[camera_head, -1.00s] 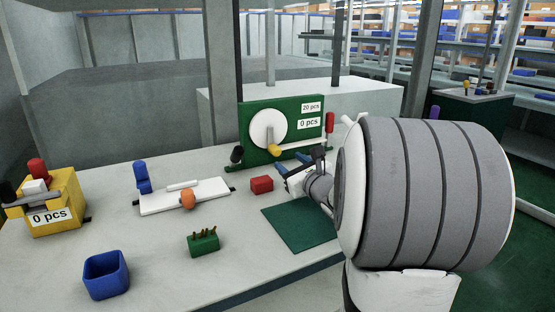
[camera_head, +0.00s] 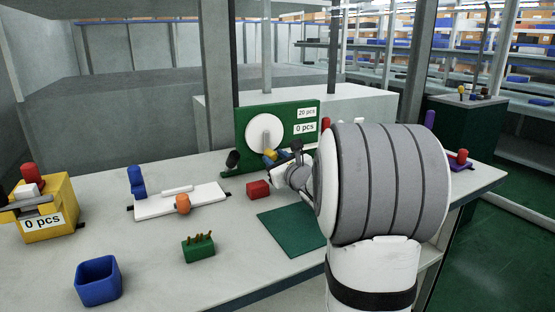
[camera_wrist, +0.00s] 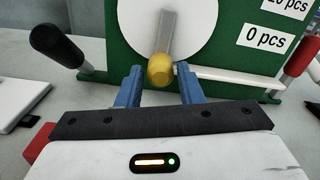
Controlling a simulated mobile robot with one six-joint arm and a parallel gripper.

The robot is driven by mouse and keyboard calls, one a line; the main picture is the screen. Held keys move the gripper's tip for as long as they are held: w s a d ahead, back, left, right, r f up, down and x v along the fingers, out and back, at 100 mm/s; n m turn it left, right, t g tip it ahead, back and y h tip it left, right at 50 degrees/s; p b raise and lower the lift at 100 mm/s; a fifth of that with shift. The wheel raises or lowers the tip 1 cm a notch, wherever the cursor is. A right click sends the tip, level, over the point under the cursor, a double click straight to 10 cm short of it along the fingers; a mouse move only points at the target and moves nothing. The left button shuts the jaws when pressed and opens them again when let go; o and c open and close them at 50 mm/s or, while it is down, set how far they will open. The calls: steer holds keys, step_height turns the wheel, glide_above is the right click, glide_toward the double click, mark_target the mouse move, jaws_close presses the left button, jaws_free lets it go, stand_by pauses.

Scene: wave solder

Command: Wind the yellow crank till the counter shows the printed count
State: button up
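The yellow crank knob (camera_wrist: 160,69) sits at the lower end of a grey crank arm (camera_wrist: 168,36) on a white disc (camera_wrist: 130,22). The disc is on the green panel (camera_head: 308,110). The panel's printed label (camera_head: 307,113) reads 20 pcs and the counter (camera_head: 305,128) below it reads 0 pcs. My gripper (camera_wrist: 160,75) is open, its blue fingers on either side of the knob, with a gap at each side in the wrist view. In the head view my gripper (camera_head: 274,163) is at the knob, partly hidden by my wrist.
A black-handled lever (camera_wrist: 57,45) stands left of the disc, a red handle (camera_wrist: 299,54) right. A red block (camera_head: 258,189) and green mat (camera_head: 290,231) lie in front. A yellow counter box (camera_head: 63,206), white fixture (camera_head: 160,200), green connector (camera_head: 198,248) and blue bin (camera_head: 98,283) stand left.

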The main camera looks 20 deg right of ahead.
steer(key=c, duration=0.6)
steer(key=shift+c, duration=0.2)
steer(key=shift+a, duration=0.1)
steer(key=m, duration=0.1)
steer(key=a+m, duration=0.1)
steer(key=m+p, duration=0.1)
steer(key=shift+a+r+m, duration=0.25)
steer(key=shift+m, duration=0.15)
steer(key=m, duration=0.1)
steer(key=a+m+p, duration=0.1)
steer(key=m, duration=0.1)
steer(key=r+m+p, duration=0.1)
steer(key=shift+a+r+m, duration=0.1)
steer(key=shift+a+m, duration=0.2)
steer(key=shift+s+a+r+m+p, duration=0.1)
steer(key=shift+a+r+m+p, duration=0.3)
steer(key=shift+m+p, duration=1)
steer(key=shift+w+a+r+m+p, duration=0.1)
steer(key=shift+r+m+p, duration=0.6)
steer(key=shift+m+p, duration=0.7)
steer(key=shift+s+a+r+m+p, duration=0.15)
steer(key=shift+r+m+p, duration=0.4)
steer(key=shift+m+p, duration=0.85)
steer(key=shift+m, duration=0.5)
